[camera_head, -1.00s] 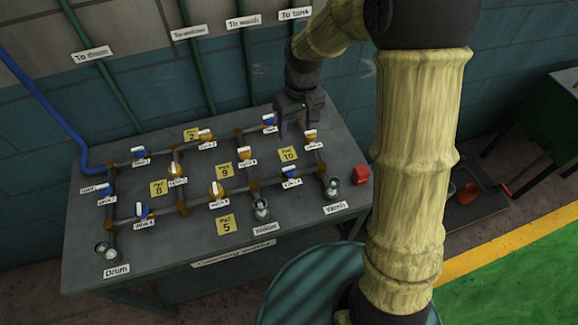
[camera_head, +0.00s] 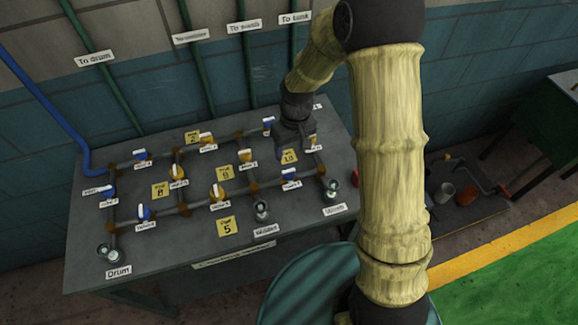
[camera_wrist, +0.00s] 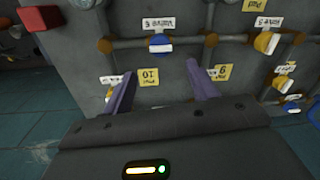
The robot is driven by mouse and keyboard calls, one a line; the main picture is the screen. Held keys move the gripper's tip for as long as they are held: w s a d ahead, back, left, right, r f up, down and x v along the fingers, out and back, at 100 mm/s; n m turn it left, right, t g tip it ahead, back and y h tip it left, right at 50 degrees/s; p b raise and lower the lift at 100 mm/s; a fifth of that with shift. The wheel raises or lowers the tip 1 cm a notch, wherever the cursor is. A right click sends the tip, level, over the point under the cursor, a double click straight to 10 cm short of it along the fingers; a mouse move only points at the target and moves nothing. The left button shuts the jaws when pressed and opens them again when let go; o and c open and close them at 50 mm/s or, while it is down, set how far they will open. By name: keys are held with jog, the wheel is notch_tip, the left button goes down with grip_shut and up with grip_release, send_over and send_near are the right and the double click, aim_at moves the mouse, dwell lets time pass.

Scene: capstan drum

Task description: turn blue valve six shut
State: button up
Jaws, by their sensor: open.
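A blue valve (camera_head: 290,175) with a white handle sits on the front pipe, right of centre, on the grey bench. In the wrist view this blue valve (camera_wrist: 160,43) is ahead of the fingertips, its white bar lying roughly along the pipe. Its upside-down label (camera_wrist: 158,23) appears to read valve 6. My gripper (camera_wrist: 160,75) is open and empty, its two purple fingers apart. In the head view my gripper (camera_head: 297,150) hangs over the back right of the bench, beside the yellow pad 10, behind the valve. The wrist covers part of the right pipes.
Other blue valves (camera_head: 268,123) and orange valves (camera_head: 217,190) stand along the pipe grid (camera_head: 185,209). An orange valve (camera_wrist: 266,42) is right of the blue one in the wrist view. A red box (camera_wrist: 41,18) is at the bench's side. A teal drum (camera_head: 315,285) stands in front.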

aim_at(289, 170)
jog(key=f, duration=0.3)
jog(key=f+p, duration=0.1)
jog(key=f, duration=0.5)
jog(key=shift+s+a+f+p, duration=0.1)
jog(key=shift+a+f+p, duration=0.15)
jog(key=shift+a+p, duration=0.05)
jog(key=shift+s, duration=0.2)
jog(key=c, duration=0.9)
jog(key=shift+c, duration=0.2)
